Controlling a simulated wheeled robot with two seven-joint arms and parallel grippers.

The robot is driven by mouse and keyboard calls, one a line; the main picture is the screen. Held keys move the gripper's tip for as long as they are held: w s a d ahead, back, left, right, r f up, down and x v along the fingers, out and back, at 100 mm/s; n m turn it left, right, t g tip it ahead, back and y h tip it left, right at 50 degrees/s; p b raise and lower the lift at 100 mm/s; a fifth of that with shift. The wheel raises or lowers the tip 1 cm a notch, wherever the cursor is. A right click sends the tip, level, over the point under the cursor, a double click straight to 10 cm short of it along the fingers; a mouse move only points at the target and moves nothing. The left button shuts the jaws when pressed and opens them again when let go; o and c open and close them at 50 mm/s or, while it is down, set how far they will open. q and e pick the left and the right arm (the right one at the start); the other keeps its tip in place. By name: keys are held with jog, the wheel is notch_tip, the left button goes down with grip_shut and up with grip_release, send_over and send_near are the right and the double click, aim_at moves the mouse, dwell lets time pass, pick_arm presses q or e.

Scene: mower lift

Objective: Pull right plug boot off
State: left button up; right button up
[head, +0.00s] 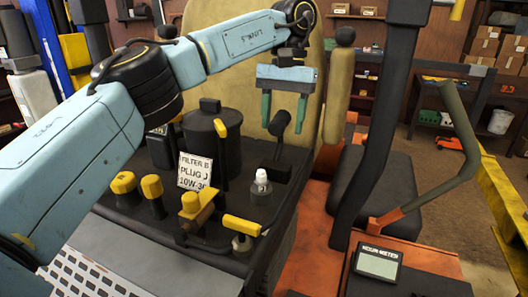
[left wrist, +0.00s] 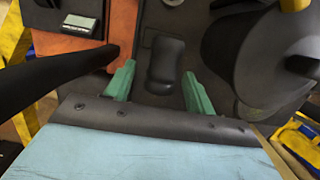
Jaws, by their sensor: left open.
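Several yellow-topped parts stand on the dark engine deck in the head view. The rightmost yellow piece (head: 241,225) lies flat over a short pale post. A yellow T-shaped piece (head: 192,207) is to its left. A small white bottle-shaped piece (head: 261,184) with a dark mark stands behind them. I cannot tell for sure which is the right plug boot. My right gripper is not in view.
A black lever (head: 280,123) rises below my left gripper. A black canister (head: 212,140) and a sign (head: 195,171) reading "FILTER B PLUG J 10W-30" stand on the deck. A black seat (head: 383,180), a dark post and an hour meter (head: 377,263) are at the right.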

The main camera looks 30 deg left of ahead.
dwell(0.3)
pick_arm(q)
jog(key=shift+r, duration=3.55)
